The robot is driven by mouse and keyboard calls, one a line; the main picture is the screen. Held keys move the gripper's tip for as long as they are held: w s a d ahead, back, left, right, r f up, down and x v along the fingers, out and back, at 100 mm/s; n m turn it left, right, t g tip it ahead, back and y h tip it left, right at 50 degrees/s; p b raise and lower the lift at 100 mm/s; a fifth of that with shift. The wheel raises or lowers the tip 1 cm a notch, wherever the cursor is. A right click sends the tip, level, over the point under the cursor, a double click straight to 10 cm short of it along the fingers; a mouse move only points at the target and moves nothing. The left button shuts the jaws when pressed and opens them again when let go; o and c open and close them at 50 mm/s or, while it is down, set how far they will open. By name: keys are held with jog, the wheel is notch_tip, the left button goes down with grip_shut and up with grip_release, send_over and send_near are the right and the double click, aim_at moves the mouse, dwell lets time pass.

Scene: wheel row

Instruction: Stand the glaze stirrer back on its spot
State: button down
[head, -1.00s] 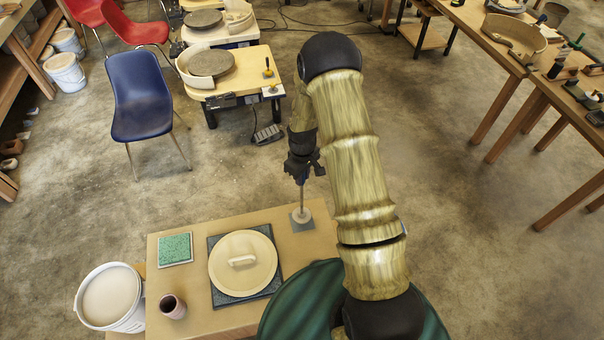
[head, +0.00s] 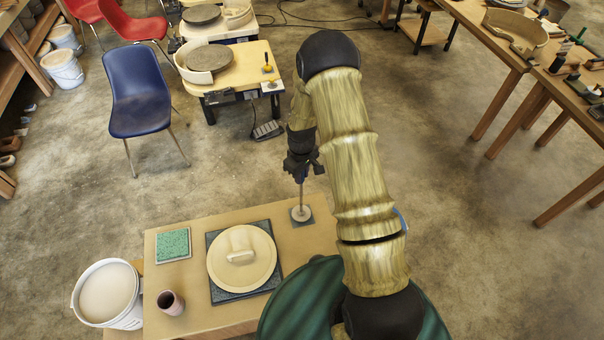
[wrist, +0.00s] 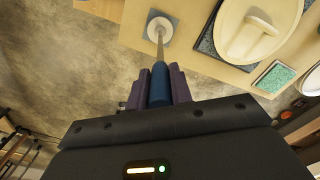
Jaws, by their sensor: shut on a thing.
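The glaze stirrer (head: 301,199) has a thin metal shaft, a pale disc at its lower end and a blue handle, which shows in the wrist view (wrist: 159,84). My gripper (head: 300,174) is shut on the blue handle, with a finger on each side of it. The stirrer hangs roughly upright, disc down, over a small grey square pad (head: 313,222) at the table's far right corner. The pad also shows in the wrist view (wrist: 150,15) behind the disc. I cannot tell whether the disc touches the pad.
On the table (head: 215,320), left of the pad, a round cream lid with a handle (head: 242,262) sits on a dark square mat (head: 220,299). A green tile (head: 174,245) and a dark pink cup (head: 171,302) are farther left. A white bucket (head: 107,293) stands beside the table.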

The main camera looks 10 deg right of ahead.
jog(key=shift+f+b, duration=0.7)
jog(key=shift+f, duration=0.25)
dwell(0.6)
jog(key=c, duration=1.2)
grip_release()
jog(key=shift+o, duration=0.2)
jog(key=shift+r+p, duration=2.5)
jog(key=shift+r, duration=1.55)
